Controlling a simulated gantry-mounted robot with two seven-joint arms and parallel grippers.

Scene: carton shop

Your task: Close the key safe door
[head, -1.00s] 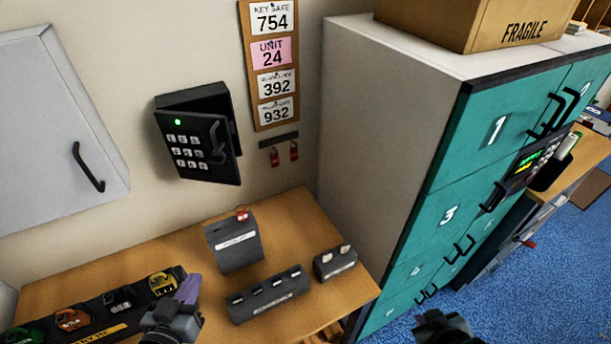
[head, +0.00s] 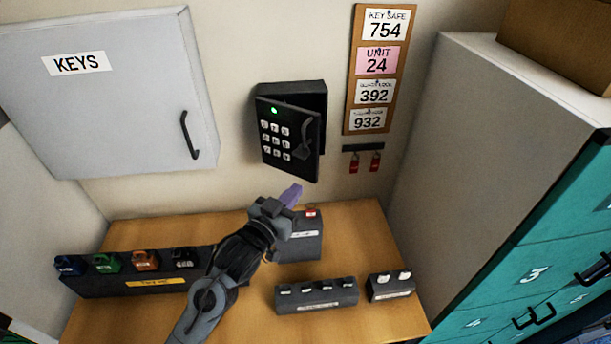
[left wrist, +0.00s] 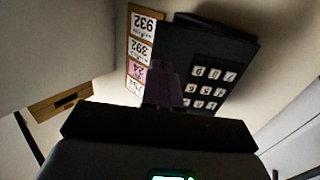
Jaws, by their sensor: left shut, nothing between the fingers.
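The black key safe (head: 320,98) is on the wall in the middle of the head view. Its door (head: 287,140), with a white-button keypad, a green light and a dark handle, stands partly open, swung out from the box. My left gripper (head: 292,194) is shut and empty, just below the door and apart from it in the head view. In the left wrist view, the safe door (left wrist: 208,88) appears upside down beyond the purple fingers (left wrist: 163,85), which overlap its edge; I cannot tell contact there. My right gripper is out of view.
A grey KEYS cabinet (head: 110,110) hangs at left. A board of number cards (head: 352,70) and red tags (head: 375,162) are right of the safe. Below, the wooden table (head: 370,235) holds a padlock rack (head: 130,280) and grey blocks (head: 318,296). Teal lockers (head: 540,270) stand at right.

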